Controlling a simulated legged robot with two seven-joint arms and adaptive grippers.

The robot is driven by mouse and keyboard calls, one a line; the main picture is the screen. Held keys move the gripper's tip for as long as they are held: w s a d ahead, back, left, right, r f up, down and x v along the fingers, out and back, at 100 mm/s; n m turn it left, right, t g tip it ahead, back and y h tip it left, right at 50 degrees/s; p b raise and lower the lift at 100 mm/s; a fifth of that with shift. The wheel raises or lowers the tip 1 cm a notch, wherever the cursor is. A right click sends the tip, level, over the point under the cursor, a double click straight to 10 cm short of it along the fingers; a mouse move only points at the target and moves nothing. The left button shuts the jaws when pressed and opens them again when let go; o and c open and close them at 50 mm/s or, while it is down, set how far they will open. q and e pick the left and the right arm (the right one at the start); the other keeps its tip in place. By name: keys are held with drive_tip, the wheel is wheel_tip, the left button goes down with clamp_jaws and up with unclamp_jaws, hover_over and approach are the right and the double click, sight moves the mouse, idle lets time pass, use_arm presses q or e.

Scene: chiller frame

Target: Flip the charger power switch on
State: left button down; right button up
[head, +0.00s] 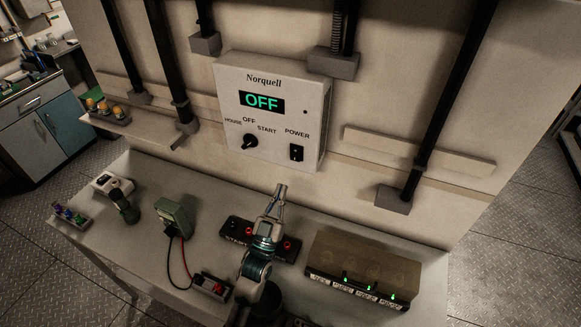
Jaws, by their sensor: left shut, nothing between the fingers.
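The wall-mounted Norquell charger box (230,96) is pale, with a display (262,101) reading OFF in green. A black rotary knob (250,141) sits at its lower left, by the labels HOUSE, OFF and START. The black POWER rocker switch (296,153) is at its lower right; its exact position is too small to tell. My left gripper (281,188) is shut and empty, pointing up below the box. In the picture it is below and slightly left of the switch, apart from it. My right gripper is not in view.
A dark board with red knobs (236,230) lies on the bench (140,245) behind my left arm. A brown-topped unit with green lights (365,262) stands to the right. A green meter with leads (174,214) stands to the left. Dark conduits (452,95) run up the wall.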

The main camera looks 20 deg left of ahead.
use_arm(q)
drive_tip(key=w, duration=0.2)
drive_tip(key=w+r, duration=0.1)
drive_tip(key=w, duration=0.1)
drive_tip(key=w+r+p, duration=0.1)
drive_tip(key=w, duration=0.1)
drive_tip(key=shift+w+a+r, duration=0.1)
drive_tip(key=shift+w+a, duration=0.05)
drive_tip(key=shift+w, duration=0.6)
drive_tip(key=shift+w+f, duration=0.2)
drive_tip(key=shift+w, duration=0.2)
approach(295, 160)
drive_tip(key=v, duration=0.4)
drive_tip(key=shift+s+f, duration=0.15)
drive_tip(key=shift+f, duration=0.05)
drive_tip(key=shift+r, duration=0.1)
